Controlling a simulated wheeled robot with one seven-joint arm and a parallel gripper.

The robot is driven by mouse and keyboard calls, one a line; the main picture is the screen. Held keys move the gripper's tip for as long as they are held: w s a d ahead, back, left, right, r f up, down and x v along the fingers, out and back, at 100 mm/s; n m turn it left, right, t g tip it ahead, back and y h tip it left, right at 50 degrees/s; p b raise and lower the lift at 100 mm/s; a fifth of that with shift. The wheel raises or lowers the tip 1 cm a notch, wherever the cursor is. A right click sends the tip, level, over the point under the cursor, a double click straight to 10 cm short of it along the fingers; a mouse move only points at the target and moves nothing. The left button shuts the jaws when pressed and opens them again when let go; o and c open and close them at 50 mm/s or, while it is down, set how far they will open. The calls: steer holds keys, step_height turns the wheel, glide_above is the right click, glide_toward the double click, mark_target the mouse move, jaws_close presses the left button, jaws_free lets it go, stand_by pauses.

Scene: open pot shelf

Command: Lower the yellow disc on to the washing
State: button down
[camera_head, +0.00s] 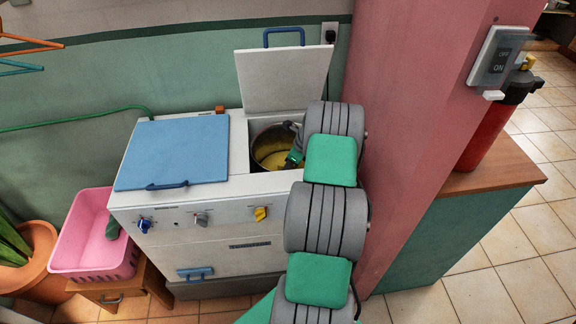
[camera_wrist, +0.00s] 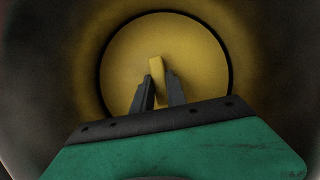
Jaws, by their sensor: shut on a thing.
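The yellow disc (camera_wrist: 197,65) fills the middle of the wrist view, with an upright yellow grip tab (camera_wrist: 156,68) at its centre. My gripper (camera_wrist: 158,84) is shut on that tab, a dark finger on either side. The disc is inside a round metal drum (camera_wrist: 60,60), with a dark ring around its edge. In the head view the drum (camera_head: 262,138) is the open right-hand well of a white washing machine (camera_head: 229,223), with yellow (camera_head: 271,158) inside it. My arm reaches down into it and hides its right part. The washing is hidden, so contact below the disc cannot be told.
A white lid (camera_head: 284,78) stands raised behind the drum. A blue lid (camera_head: 175,152) covers the left well. A pink pillar (camera_head: 398,130) rises close to the right of my arm. A pink basket (camera_head: 92,240) stands at the left.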

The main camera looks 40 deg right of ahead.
steer(key=shift+f+b, duration=0.4)
steer(key=shift+f, duration=0.35)
steer(key=c, duration=1.3)
jaws_free()
steer(key=shift+o, duration=0.2)
steer(key=v, duration=0.8)
steer(key=a+r+n+p, duration=0.1)
steer(key=a+r+n, duration=0.3)
steer(key=a, duration=0.3)
steer(key=w+a+r+n+p, duration=0.1)
steer(key=a+r+n, duration=0.4)
steer(key=a+r, duration=0.1)
steer(key=a+r+n+g+p, duration=0.1)
steer(key=a+r+n, duration=0.3)
steer(key=a+r, duration=0.2)
steer(key=shift+w+a+r+n+h, duration=0.1)
steer(key=shift+a+n+h, duration=0.1)
steer(key=shift+a, duration=0.25)
steer(key=shift+w+a+r+n+h, duration=0.1)
steer(key=shift+a+n+h, duration=0.1)
steer(key=shift+a, duration=0.2)
steer(key=s+a+r+n+h+p, duration=0.1)
steer(key=s+a+r+n, duration=0.5)
steer(key=s+a+n, duration=1)
steer(key=shift+a+r+n+p, duration=0.25)
steer(key=shift+a+n+p, duration=0.3)
steer(key=shift+n+p, duration=0.3)
